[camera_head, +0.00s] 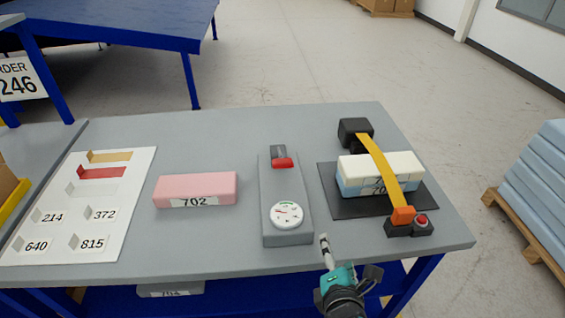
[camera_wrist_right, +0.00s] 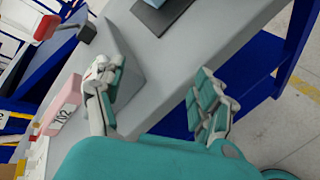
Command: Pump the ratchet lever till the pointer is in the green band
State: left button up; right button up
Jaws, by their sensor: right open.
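A grey gauge unit (camera_head: 289,238) stands mid-bench with a red-gripped lever (camera_head: 283,162) at its far end; a red grip also shows in the wrist view (camera_wrist_right: 46,28). Its round white dial (camera_head: 286,214) has a green band, but the pointer's exact reading is too small to tell. To its right, a yellow strap (camera_head: 381,167) crosses a white and blue foam stack (camera_head: 352,180) down to an orange buckle (camera_head: 403,215). My right gripper (camera_head: 350,256) is open and empty at the bench's front edge, apart from the gauge unit. My left gripper is not in view.
A pink block (camera_head: 196,188) marked 702 lies left of the gauge unit. A white numbered board (camera_head: 62,224) lies further left. A red button (camera_head: 421,220) sits beside the buckle. The grey bench (camera_head: 230,128) is clear along its back.

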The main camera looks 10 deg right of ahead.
jog(key=w+a+r+n+t+y, duration=0.25)
jog(key=a+r+n+t, duration=0.25)
jog(key=a+r+n, duration=0.6)
jog(key=n+p, duration=0.3)
send_near(283, 161)
jog(key=w, duration=1)
jog(key=shift+w+a+f, duration=0.1)
jog(key=shift+a+f, duration=0.05)
jog(key=shift+f, duration=0.25)
jog(key=shift+c, duration=0.2)
grip_shut()
